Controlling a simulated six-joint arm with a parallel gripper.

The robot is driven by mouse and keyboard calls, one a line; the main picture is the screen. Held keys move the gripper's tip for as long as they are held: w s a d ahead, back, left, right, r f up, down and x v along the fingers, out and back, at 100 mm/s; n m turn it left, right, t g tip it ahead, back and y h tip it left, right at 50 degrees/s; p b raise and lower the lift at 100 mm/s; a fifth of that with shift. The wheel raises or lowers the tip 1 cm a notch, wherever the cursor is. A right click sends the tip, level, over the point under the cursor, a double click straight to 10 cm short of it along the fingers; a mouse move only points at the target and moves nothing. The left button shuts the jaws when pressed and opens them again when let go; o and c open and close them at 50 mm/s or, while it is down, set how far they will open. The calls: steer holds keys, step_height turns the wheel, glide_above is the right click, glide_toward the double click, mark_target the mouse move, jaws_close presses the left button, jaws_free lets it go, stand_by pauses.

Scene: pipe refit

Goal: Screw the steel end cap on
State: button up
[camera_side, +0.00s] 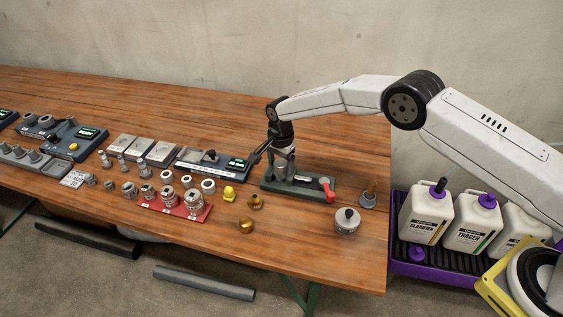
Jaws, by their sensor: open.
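My gripper (272,158) points down over a green fixture (308,188) on the wooden bench. Its dark fingers are spread around the upper part of a grey metal piece (283,166) standing upright in the fixture. At this size I cannot tell whether the fingers touch it, or whether a steel end cap sits on its top. The fixture has a red-handled lever (327,190) at its right end. I cannot pick out the steel end cap for certain among the small steel parts.
A round steel pot (346,222) stands in front right. A red tray (166,209) holds several steel fittings. Purple-capped jugs (425,214) stand beyond the bench's right edge.

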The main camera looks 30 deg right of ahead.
stand_by(0.3)
steer(key=n, duration=0.4)
steer(key=shift+n, duration=1)
steer(key=n, duration=0.2)
steer(key=shift+n, duration=2)
steer(key=shift+n, duration=0.6)
steer(key=n, duration=0.4)
steer(key=shift+n, duration=0.4)
